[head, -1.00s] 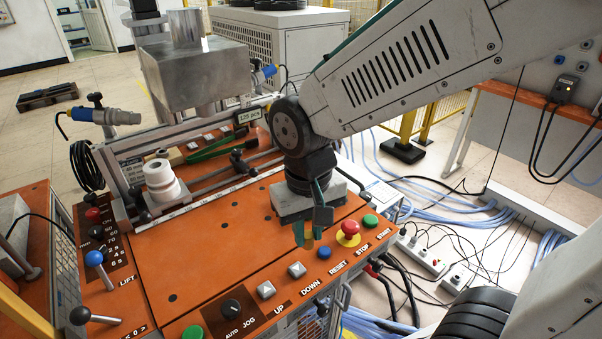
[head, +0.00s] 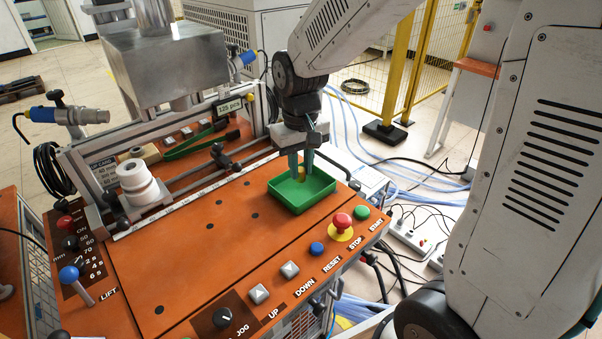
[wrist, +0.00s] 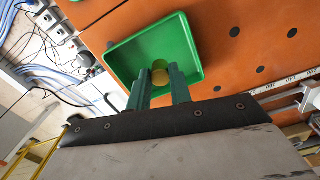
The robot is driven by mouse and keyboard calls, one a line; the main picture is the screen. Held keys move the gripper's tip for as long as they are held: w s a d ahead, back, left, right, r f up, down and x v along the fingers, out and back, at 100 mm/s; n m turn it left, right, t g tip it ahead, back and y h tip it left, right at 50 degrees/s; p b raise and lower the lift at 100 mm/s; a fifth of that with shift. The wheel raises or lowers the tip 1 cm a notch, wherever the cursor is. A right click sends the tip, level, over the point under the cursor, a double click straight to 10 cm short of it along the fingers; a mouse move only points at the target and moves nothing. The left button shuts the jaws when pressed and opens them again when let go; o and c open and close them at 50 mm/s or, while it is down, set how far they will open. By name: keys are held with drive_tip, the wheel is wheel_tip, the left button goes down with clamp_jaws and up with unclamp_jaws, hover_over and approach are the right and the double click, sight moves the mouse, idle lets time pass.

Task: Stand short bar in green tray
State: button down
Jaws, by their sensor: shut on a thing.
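The green tray (head: 318,194) sits on the orange panel near its right back corner, and it also shows in the wrist view (wrist: 192,48). My gripper (head: 300,168) points down over the tray with its fingertips inside the tray's outline. It is shut on the short bar (wrist: 160,72), a brass-coloured round piece whose round end shows between the green fingers. In the head view the bar (head: 301,173) appears upright at the fingertips. I cannot tell whether its lower end touches the tray floor.
The red stop button (head: 342,221) and green start button (head: 362,212) are just right of the tray. A white insulator (head: 138,180) stands at the left. A rail with clamps (head: 222,158) runs behind the tray. The middle of the orange panel (head: 220,240) is clear.

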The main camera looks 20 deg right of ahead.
drive_tip(key=shift+w+d, duration=0.35)
drive_tip(key=shift+w, duration=0.15)
drive_tip(key=shift+w+f, duration=0.1)
drive_tip(key=shift+f, duration=1.75)
drive_tip(key=shift+f, duration=0.1)
drive_tip(key=c, duration=1.3)
unclamp_jaws()
drive_tip(key=shift+o, duration=0.2)
